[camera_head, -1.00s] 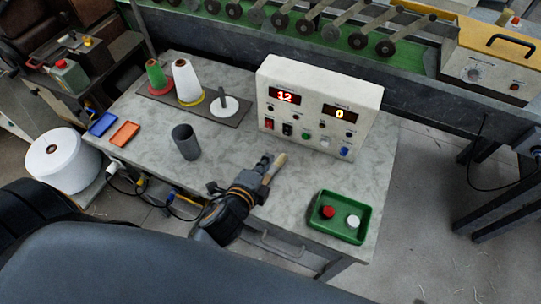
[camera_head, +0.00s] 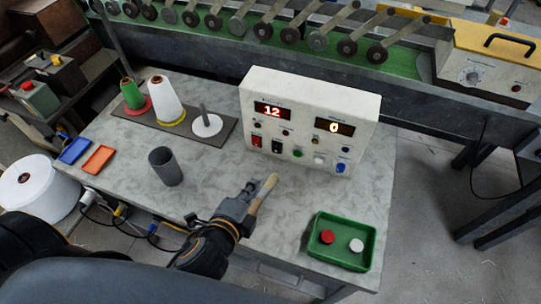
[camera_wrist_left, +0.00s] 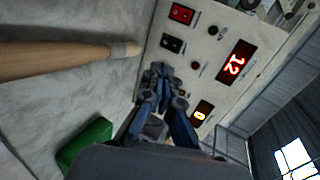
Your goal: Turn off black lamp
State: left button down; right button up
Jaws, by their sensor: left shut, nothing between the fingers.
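A white control box (camera_head: 310,112) stands on the table with two lit red displays. Its lower front has a red rocker switch (camera_head: 257,142) and a black rocker switch (camera_head: 277,146). Small round dark indicators or knobs sit under the displays. The black switch also shows in the left wrist view (camera_wrist_left: 172,43). I cannot tell for sure which part is the black lamp or whether it is lit. My left gripper (camera_head: 250,187) is shut and empty, in front of the box and apart from it. In the left wrist view its fingertips (camera_wrist_left: 160,72) point toward the switches. My right gripper is not seen.
A wooden-handled tool (camera_head: 264,193) is close beside the left gripper. A green tray (camera_head: 318,256) with red and white pieces sits at the front right. Bare tabletop lies between cup and box.

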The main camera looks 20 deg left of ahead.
aim_at(275, 152)
pick_arm(q)
jog(key=shift+s+d+r, duration=0.1)
jog(key=shift+s, duration=0.05)
jog(key=shift+w+f, duration=0.2)
jog(key=shift+w, duration=0.15)
jog(key=x, duration=0.4)
jog(key=p+x, duration=0.1)
jog(key=x, duration=0.3)
jog(key=r+p+x, duration=0.1)
jog(key=x, duration=0.3)
jog(key=shift+w, duration=0.2)
jog(key=shift+w+f, duration=0.15)
jog(key=shift+w, duration=0.4)
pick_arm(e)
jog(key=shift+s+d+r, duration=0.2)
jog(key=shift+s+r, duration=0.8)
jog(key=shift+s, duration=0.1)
